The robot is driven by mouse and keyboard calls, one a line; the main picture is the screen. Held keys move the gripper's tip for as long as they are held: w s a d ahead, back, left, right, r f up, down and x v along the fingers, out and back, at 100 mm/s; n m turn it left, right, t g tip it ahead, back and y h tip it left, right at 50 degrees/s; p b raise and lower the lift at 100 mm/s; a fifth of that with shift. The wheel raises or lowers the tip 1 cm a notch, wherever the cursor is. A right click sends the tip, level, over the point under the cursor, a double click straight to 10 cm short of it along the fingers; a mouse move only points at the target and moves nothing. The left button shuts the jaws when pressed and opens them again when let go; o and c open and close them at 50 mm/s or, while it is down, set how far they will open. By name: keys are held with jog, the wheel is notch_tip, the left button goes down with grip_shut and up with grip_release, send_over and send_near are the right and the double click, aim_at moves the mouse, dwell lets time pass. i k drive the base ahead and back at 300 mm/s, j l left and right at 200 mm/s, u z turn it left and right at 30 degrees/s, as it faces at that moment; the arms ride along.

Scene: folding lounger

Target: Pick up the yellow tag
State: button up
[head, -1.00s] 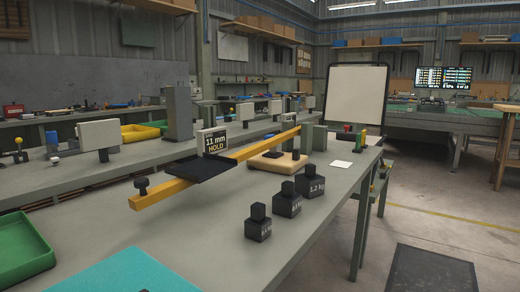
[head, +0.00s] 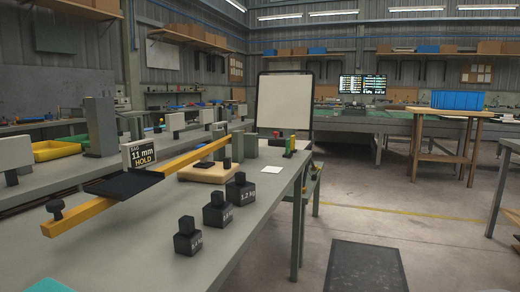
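I cannot make out a yellow tag for certain. A small cluster of red, green and yellow pieces (head: 291,144) stands at the far right end of the grey workbench (head: 235,235); the pieces are too small to tell apart. A long yellow beam (head: 190,158) lies slantwise over the bench, with a black tray (head: 125,186) and a sign (head: 142,153) reading "11 mm HOLD" on it. My gripper is not in view.
Several black weights, one of them (head: 217,212) in the middle, stand near the bench's right edge. A white card (head: 271,169) lies behind them. A dark mat (head: 366,268) lies on the open floor to the right. A whiteboard (head: 285,102) stands beyond the bench.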

aim_at(292, 151)
jog(key=u, duration=0.5)
jog(key=i+l+u, duration=0.8)
jog(key=l+u, duration=0.15)
jog(key=l, duration=0.25)
